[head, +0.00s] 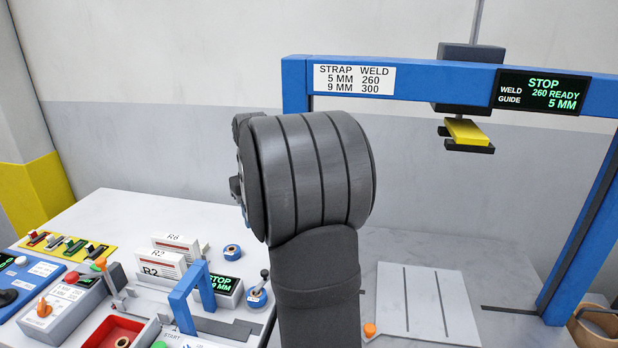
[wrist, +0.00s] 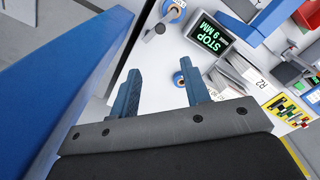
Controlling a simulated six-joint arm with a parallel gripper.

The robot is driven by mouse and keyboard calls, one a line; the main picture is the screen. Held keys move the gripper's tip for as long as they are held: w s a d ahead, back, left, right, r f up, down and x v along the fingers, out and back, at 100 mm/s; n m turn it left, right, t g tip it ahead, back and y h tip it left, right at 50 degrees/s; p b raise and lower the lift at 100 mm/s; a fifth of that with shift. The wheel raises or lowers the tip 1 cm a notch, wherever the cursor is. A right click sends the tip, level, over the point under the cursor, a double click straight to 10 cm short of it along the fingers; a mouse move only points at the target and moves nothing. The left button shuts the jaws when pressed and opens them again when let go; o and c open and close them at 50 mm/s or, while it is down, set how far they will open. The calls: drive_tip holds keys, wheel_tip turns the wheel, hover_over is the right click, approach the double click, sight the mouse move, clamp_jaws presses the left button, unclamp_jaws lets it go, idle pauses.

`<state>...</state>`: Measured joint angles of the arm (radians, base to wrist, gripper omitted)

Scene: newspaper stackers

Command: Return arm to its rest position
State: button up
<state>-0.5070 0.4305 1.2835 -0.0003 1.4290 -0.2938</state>
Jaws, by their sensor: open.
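My gripper shows in the wrist view (wrist: 160,88) with its two blue fingers spread apart and nothing between them. Below the fingers is the white table top (wrist: 150,50) with a small blue roll (wrist: 179,78) near the right finger. In the head view my dark grey arm rises in the middle of the picture and its rounded joint hides part of the wall and table. The gripper's fingers cannot be made out in the head view.
A blue frame (head: 420,76) with a STOP display (head: 541,93) and a yellow-topped press head (head: 466,131) stands at right. A grey plate (head: 425,303) lies below it. At left are paper stacks (head: 162,264), a small blue arch (head: 187,298), a red tray (head: 116,333) and control panels (head: 62,298).

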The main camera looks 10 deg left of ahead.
wheel_tip(320, 180, down, 17)
drive_tip(key=shift+f, duration=0.2)
idle(0.4)
